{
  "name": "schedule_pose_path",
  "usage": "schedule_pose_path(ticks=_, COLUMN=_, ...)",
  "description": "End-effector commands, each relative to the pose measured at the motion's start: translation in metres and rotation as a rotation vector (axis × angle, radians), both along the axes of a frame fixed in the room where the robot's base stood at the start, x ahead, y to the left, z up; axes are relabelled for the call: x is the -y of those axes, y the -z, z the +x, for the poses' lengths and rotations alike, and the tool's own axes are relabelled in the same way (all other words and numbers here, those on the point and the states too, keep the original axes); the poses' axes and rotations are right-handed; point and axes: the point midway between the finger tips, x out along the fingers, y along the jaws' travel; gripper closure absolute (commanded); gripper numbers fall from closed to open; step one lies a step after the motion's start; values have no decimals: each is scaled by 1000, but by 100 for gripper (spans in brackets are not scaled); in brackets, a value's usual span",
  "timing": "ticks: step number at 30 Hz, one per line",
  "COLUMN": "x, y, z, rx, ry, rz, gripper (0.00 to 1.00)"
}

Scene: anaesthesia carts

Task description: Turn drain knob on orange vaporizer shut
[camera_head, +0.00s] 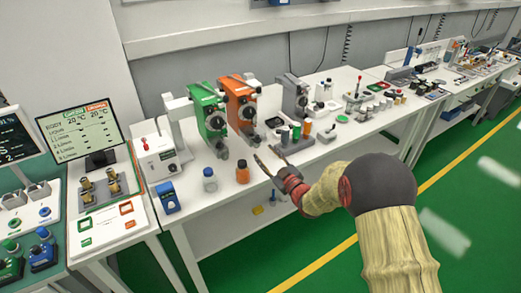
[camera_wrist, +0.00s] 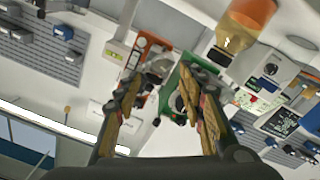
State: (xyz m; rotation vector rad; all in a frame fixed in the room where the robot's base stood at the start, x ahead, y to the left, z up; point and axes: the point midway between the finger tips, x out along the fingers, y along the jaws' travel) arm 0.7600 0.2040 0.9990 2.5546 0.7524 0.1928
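The orange vaporizer (camera_head: 236,90) stands on the white bench in the head view, just right of the green vaporizer (camera_head: 206,101). It has grey round parts on its front; the drain knob is too small to pick out. In the wrist view the orange vaporizer (camera_wrist: 139,50) shows beyond the left finger, and the green vaporizer (camera_wrist: 172,82) shows between the fingers and behind the right one. My gripper (camera_head: 266,155) is at the bench's front edge, below and right of the orange vaporizer and apart from it. In the wrist view my gripper (camera_wrist: 162,76) is open, with nothing between its fingers.
An orange-labelled bottle (camera_head: 243,173) stands just left of my gripper, with a blue-capped bottle (camera_head: 210,182) further left. A grey vaporizer (camera_head: 294,95) and several small bottles stand to the right. A blue device (camera_head: 167,198) sits at the front left of the white bench (camera_head: 190,212).

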Motion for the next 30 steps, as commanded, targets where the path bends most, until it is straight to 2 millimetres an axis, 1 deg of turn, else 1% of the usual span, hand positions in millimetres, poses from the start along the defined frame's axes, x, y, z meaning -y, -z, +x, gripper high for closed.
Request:
schedule_pose_path(ticks=1, x=-5, y=2, z=7, rx=0, ry=-1, rz=0, gripper=60)
schedule_pose_path(ticks=6, x=-19, y=2, z=28, rx=-2, ry=0, rz=0, gripper=60)
schedule_pose_path(ticks=12, x=-27, y=2, z=43, rx=-2, ry=1, rz=0, gripper=60)
schedule_pose_path(ticks=21, x=-28, y=1, z=45, rx=-3, ry=1, rz=-1, gripper=60)
schedule_pose_path(ticks=30, x=-28, y=1, z=45, rx=-3, ry=1, rz=-1, gripper=77)
